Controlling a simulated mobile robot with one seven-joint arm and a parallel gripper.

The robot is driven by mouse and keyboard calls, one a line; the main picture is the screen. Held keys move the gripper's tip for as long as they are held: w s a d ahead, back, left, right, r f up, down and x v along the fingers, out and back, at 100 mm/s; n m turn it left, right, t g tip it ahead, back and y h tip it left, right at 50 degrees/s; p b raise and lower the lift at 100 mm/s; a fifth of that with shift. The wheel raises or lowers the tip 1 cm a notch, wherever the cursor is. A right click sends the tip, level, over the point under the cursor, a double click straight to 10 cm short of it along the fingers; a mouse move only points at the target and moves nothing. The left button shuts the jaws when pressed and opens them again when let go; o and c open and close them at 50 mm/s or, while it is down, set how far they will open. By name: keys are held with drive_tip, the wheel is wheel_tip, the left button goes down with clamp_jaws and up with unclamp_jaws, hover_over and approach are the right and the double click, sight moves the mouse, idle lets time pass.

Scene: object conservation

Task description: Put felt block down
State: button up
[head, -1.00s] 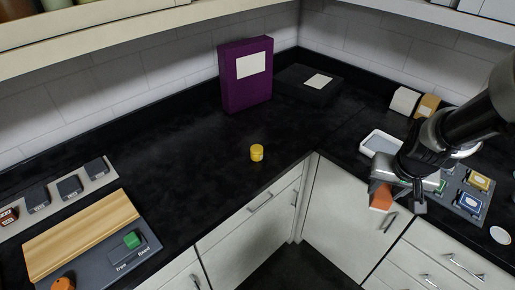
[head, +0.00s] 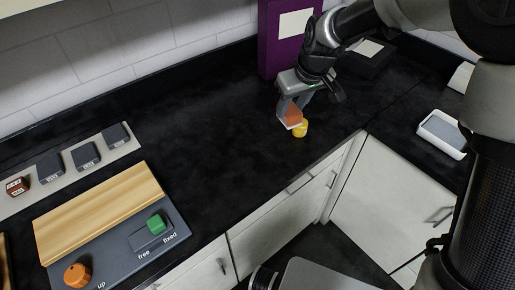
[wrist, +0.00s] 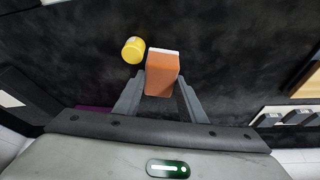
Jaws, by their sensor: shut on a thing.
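The felt block is an orange-brown block (wrist: 162,76) with a pale strip along one end. It also shows in the head view (head: 293,117). My gripper (head: 291,112) is shut on it, with one finger on each side in the wrist view. The block is over the black counter, right beside a small yellow cylinder (head: 300,130). In the wrist view the yellow cylinder (wrist: 133,50) is left of the block, with a narrow gap. I cannot tell whether the block touches the counter.
A purple box (head: 279,45) and a dark flat box (head: 372,55) stand behind my gripper. A wooden board (head: 100,212), a grey panel with a green block (head: 156,224) and an orange knob (head: 77,274) are at left. A white tray (head: 442,135) is at right. Mid-left counter is clear.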

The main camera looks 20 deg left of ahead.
drive_tip(key=s+a+f+n+g+b, duration=0.1)
drive_tip(key=s+a+n, duration=0.2)
drive_tip(key=a, duration=0.6)
drive_tip(key=shift+y, duration=0.5)
drive_tip(key=shift+w+a+f+b, duration=0.15)
drive_tip(key=shift+f+b, duration=0.1)
drive_tip(key=shift+f, duration=2.15)
drive_tip(key=shift+w+a+f+b, duration=0.1)
drive_tip(key=shift+f+b, duration=0.15)
drive_tip(key=shift+f, duration=2.1)
drive_tip(key=shift+f, duration=0.1)
drive_tip(key=shift+f, duration=0.15)
drive_tip(key=o, duration=1.1)
